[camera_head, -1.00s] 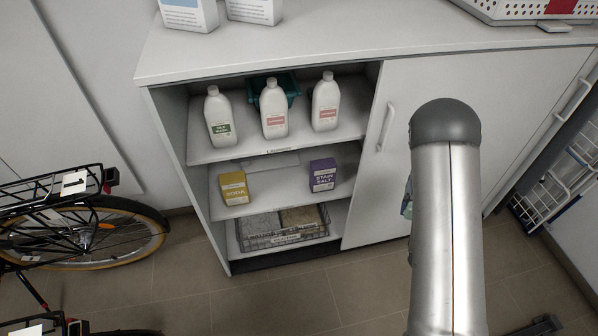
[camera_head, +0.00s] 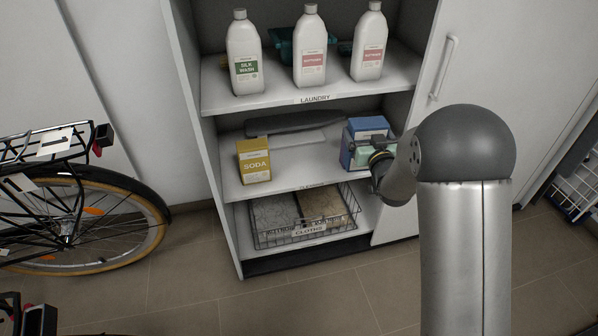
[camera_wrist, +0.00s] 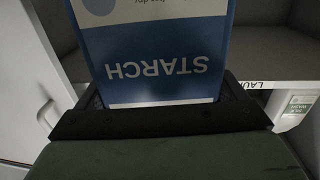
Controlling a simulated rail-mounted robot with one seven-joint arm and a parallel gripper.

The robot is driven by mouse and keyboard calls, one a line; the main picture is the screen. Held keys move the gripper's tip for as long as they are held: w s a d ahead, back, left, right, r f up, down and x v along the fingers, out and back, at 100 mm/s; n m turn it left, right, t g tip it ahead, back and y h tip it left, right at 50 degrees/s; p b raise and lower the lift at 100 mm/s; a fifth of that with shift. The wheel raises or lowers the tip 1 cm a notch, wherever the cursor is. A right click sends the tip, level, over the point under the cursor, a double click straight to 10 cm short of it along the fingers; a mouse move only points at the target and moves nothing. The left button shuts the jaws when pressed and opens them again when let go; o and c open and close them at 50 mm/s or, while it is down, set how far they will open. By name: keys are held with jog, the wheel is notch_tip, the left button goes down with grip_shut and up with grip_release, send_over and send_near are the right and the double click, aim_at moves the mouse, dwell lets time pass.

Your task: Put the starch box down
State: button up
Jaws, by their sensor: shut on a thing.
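The blue starch box (camera_head: 367,125) is at the right end of the middle shelf (camera_head: 307,163) of the open cabinet. My gripper (camera_head: 377,157) is shut on it from the front right, and my wrist covers part of it. In the wrist view the starch box (camera_wrist: 155,50) fills the space between the fingers, its lettering upside down in the picture. I cannot tell whether its base touches the shelf. The purple stain salt box is not clearly visible now; the starch box and gripper cover its area.
A yellow soda box (camera_head: 253,160) stands at the shelf's left, with free room to its right. A dark flat object (camera_head: 293,123) lies behind. Several white bottles (camera_head: 311,55) stand above, and a wire basket of cloths (camera_head: 305,233) sits below. A closed door (camera_head: 475,60) borders the right.

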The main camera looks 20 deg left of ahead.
jog(key=w+a+f+n+g+y+b, duration=0.1)
jog(key=w+a+f+b, duration=0.1)
jog(key=a+f+b, duration=0.3)
jog(key=w+a+y+b, duration=0.1)
jog(key=w+a+b, duration=0.15)
jog(key=a, duration=0.55)
jog(key=w+a+f+b, duration=0.3)
jog(key=a+f, duration=0.1)
jog(key=f, duration=0.5)
jog(key=shift+w, duration=0.3)
jog(key=shift+f, duration=0.2)
jog(key=o, duration=0.8)
jog(key=shift+f, duration=0.1)
jog(key=shift+o, duration=0.6)
